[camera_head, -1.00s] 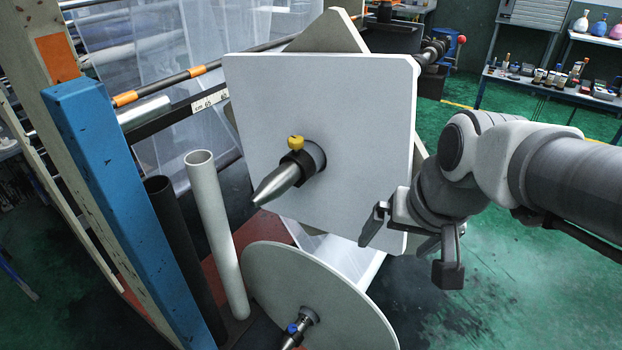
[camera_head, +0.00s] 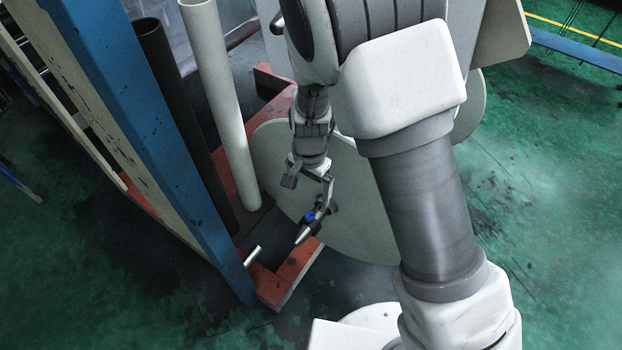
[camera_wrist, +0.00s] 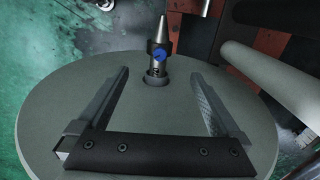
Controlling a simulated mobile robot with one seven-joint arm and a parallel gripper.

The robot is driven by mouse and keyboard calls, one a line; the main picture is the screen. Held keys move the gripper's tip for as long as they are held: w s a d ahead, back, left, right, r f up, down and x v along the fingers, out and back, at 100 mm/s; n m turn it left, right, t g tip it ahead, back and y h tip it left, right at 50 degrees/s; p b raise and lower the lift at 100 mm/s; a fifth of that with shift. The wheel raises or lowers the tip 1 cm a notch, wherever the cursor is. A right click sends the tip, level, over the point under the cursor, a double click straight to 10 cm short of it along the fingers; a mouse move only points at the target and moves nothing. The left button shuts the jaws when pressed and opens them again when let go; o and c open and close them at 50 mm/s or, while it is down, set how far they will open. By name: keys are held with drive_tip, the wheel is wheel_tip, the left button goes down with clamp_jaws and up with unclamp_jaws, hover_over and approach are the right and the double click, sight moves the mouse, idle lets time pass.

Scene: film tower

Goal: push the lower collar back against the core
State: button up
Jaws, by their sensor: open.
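The lower collar is a dark ring with a blue knob (camera_head: 310,217) on the lower shaft, near its tapered metal tip (camera_head: 302,236). In the wrist view the collar (camera_wrist: 159,49) sits ahead, between the fingers in the picture. A short stretch of bare shaft shows between it and the dark hub (camera_wrist: 156,82) in the middle of the round grey disc (camera_wrist: 60,110). I take this hub to be the core's end. My gripper (camera_head: 308,186) is open and empty, with its fingers spread above and beside the collar.
A white tube (camera_head: 220,110) and a black tube (camera_head: 185,120) stand left of the disc. A blue post (camera_head: 130,140) is further left. An orange-red base frame (camera_head: 275,285) lies below. Green floor (camera_head: 540,220) is open at the right. My arm hides much of the upper spindle.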

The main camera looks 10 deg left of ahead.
sight(320, 209)
drive_tip(key=f+b, duration=0.6)
drive_tip(key=f, duration=1.3)
drive_tip(key=shift+a+f, duration=0.1)
drive_tip(key=shift+a, duration=0.1)
drive_tip(key=shift+s, duration=0.1)
drive_tip(key=shift+c, duration=0.2)
clamp_jaws()
drive_tip(key=shift+w+d+b, duration=0.15)
drive_tip(key=shift+w+d, duration=0.2)
drive_tip(key=shift+w, duration=0.5)
drive_tip(key=shift+w+d+b, duration=0.2)
drive_tip(key=shift+w+d, duration=0.15)
drive_tip(key=shift+w, duration=0.55)
drive_tip(key=shift+w+d+b, duration=0.15)
drive_tip(key=shift+w+d, duration=0.2)
drive_tip(key=shift+w, duration=0.5)
drive_tip(key=shift+w+d, duration=0.1)
drive_tip(key=shift+w, duration=0.1)
drive_tip(key=shift+o, duration=0.2)
unclamp_jaws()
